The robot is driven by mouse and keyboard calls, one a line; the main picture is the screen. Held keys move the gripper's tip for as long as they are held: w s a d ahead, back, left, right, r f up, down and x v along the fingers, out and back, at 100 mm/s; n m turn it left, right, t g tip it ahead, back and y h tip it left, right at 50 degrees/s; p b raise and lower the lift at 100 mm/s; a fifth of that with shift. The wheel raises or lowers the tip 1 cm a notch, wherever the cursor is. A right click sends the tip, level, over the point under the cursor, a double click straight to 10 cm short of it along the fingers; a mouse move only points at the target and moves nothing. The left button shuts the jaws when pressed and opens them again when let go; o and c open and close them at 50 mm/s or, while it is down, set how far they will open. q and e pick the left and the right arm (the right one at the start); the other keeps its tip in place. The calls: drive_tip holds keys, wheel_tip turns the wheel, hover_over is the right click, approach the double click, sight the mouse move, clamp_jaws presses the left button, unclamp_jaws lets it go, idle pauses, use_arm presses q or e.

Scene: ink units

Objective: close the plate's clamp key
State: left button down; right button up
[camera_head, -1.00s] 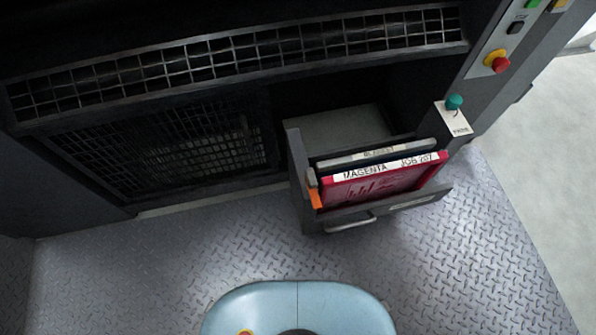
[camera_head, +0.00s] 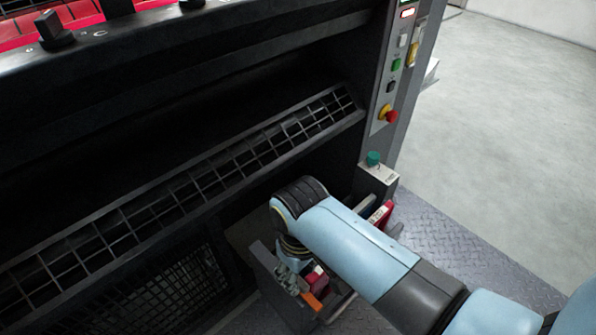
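A black key-like knob (camera_head: 54,30) stands on the press ledge at the top left, with small white letters beside it, one like a C. Red panels (camera_head: 85,12) lie behind it; I cannot tell whether they are a plate. A magenta-red plate (camera_head: 380,214) shows in part in the open drawer (camera_head: 268,262), mostly hidden by my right arm. My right gripper (camera_head: 292,282) is low at the drawer's left end, beside an orange tab (camera_head: 312,301). Its fingers are small and partly covered, so I cannot tell whether they hold anything. My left gripper is out of view.
A control panel with a red stop button (camera_head: 388,115) runs up the press's right post. A mesh guard (camera_head: 205,190) crosses the press front. Open floor (camera_head: 510,140) lies to the right.

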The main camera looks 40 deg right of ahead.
sight(300, 282)
wheel_tip(300, 282, down, 5)
drive_tip(key=shift+r+b, duration=0.1)
drive_tip(key=shift+b, duration=0.7)
drive_tip(key=shift+c, duration=0.2)
clamp_jaws()
